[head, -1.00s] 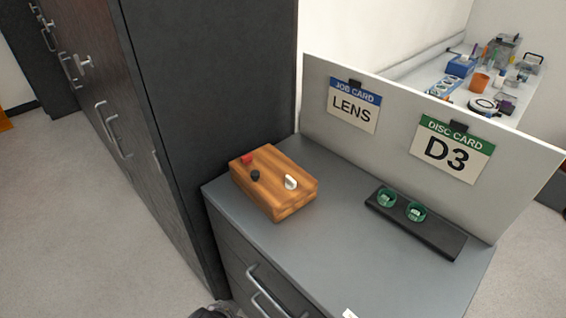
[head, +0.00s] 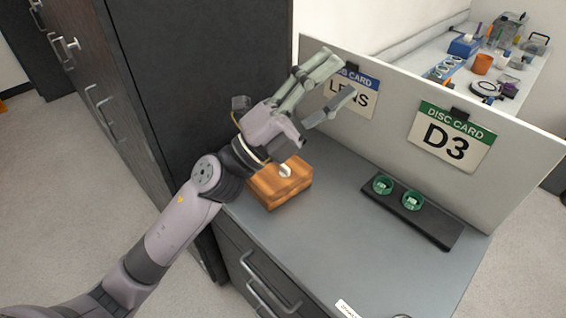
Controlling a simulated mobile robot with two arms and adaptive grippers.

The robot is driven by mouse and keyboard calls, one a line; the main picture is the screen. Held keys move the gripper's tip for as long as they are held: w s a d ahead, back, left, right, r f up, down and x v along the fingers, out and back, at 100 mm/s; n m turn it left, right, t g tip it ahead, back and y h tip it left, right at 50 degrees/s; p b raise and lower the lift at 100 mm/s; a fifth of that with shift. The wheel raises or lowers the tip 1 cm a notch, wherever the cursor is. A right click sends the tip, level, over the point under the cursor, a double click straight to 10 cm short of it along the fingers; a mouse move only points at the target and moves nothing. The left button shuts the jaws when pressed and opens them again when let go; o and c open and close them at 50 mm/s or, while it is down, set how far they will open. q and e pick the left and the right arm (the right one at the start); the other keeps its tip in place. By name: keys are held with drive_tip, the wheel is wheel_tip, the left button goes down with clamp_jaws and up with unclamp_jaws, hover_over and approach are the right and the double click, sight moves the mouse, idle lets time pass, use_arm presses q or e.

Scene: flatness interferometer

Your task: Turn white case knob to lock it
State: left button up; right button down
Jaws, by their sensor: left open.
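The wooden case (head: 283,188) sits on the grey cabinet top, against the dark tall cabinet. My left arm and gripper hide the far left part of the case, where a red and a black control showed earlier. The gripper is apart from the knob. My right gripper is not in view.
A white panel (head: 390,133) with the LENS card (head: 358,97) and D3 disc card (head: 452,137) borders the back. The cabinet top (head: 330,245) is clear in front.

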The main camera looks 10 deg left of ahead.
use_arm(q)
drive_tip(key=s+d+f+m+g, duration=0.1)
drive_tip(key=s+d+m+g, duration=0.3)
drive_tip(key=m+g, duration=0.6)
drive_tip(key=m+y, duration=0.4)
drive_tip(key=y, duration=1.4)
approach(284, 166)
drive_tip(key=p+x, duration=0.4)
drive_tip(key=x, duration=0.4)
drive_tip(key=shift+w+d+f, duration=0.1)
drive_tip(key=shift+d+f, duration=0.1)
drive_tip(key=shift+f, duration=0.15)
drive_tip(key=shift+c, duration=0.4)
drive_tip(key=c, duration=1.1)
